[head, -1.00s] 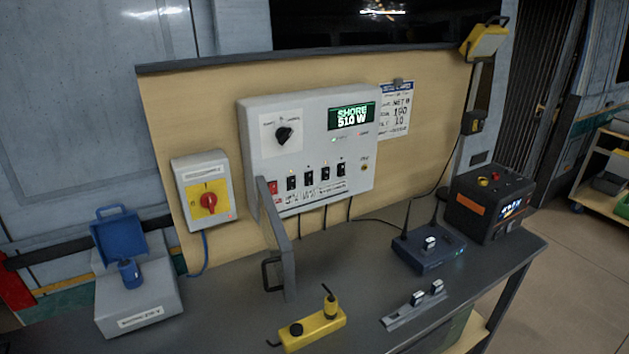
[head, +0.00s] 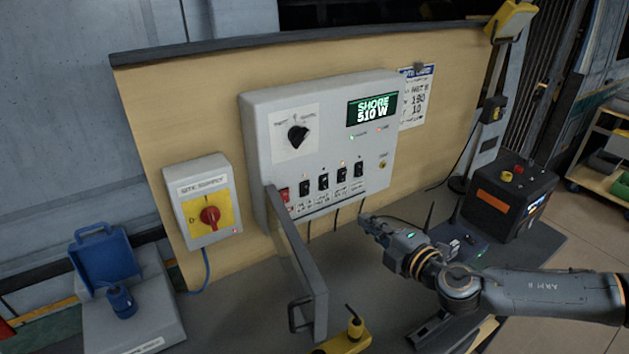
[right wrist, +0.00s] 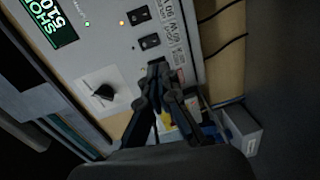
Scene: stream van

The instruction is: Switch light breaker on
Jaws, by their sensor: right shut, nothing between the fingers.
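The grey power panel (head: 330,120) hangs on the wooden board, with a row of black breaker switches (head: 323,182) and a red switch (head: 283,193) low on its face. The labels are too small to tell which breaker is the light one. The right wrist view shows two black breakers (right wrist: 150,41) close by. My right gripper (head: 364,217) is shut and empty, below and in front of the panel's lower right edge, apart from the breakers in the head view. In the right wrist view its fingertips (right wrist: 158,66) overlap the lower breaker area. My left gripper is out of view.
A grey hinged cover (head: 302,265) sticks out from the panel's lower left. The panel reads SHORE 510 W.

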